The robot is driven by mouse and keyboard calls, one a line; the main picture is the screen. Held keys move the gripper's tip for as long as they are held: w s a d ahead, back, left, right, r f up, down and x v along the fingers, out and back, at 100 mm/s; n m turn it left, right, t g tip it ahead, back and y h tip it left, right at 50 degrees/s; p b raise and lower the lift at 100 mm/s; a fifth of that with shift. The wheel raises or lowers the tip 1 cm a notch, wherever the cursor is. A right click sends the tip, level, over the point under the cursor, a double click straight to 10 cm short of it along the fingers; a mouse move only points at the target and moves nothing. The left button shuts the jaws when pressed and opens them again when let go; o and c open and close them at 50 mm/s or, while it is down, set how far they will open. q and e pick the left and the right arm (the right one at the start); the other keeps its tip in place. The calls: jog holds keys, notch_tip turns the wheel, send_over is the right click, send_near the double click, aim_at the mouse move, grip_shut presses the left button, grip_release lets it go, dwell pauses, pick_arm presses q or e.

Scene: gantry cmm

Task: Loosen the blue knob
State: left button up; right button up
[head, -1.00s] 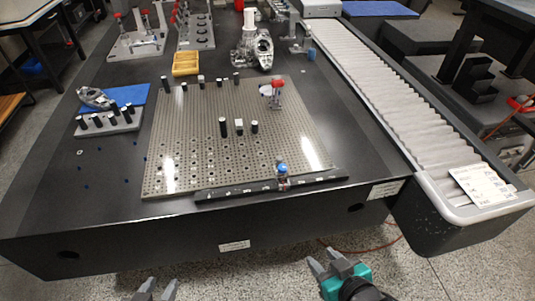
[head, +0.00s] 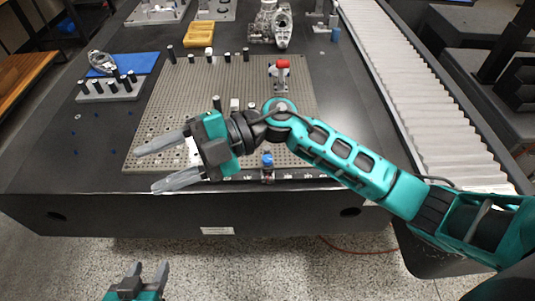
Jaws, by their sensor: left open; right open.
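The blue knob (head: 267,158) sits on top of a small fitting on the dark rail (head: 309,181) along the front edge of the perforated plate. It stands just below my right arm's wrist and forearm in the head view and is in plain sight. My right gripper (head: 146,170) is open and empty over the plate's front left part, its fingers pointing left, well left of the knob. My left gripper (head: 148,268) is open and empty, low in front of the table and away from the knob.
The perforated plate (head: 235,75) carries several dark pins and a red-topped clamp (head: 282,72). A pin block (head: 110,91), a blue mat (head: 141,62) and a yellow tray (head: 199,34) lie left and behind. A roller conveyor (head: 400,75) runs along the right.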

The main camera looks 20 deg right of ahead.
jog(key=w+d+f+n+h, duration=0.2)
jog(key=d+f+h, duration=0.3)
jog(key=h, duration=0.3)
jog(key=m+t+h+b, duration=0.1)
jog(key=m+t+h, duration=0.2)
jog(key=h, duration=0.6)
send_over(268, 158)
notch_tip(268, 158, down, 12)
jog(key=shift+r+b, duration=0.1)
jog(key=shift+b, duration=0.5)
grip_shut()
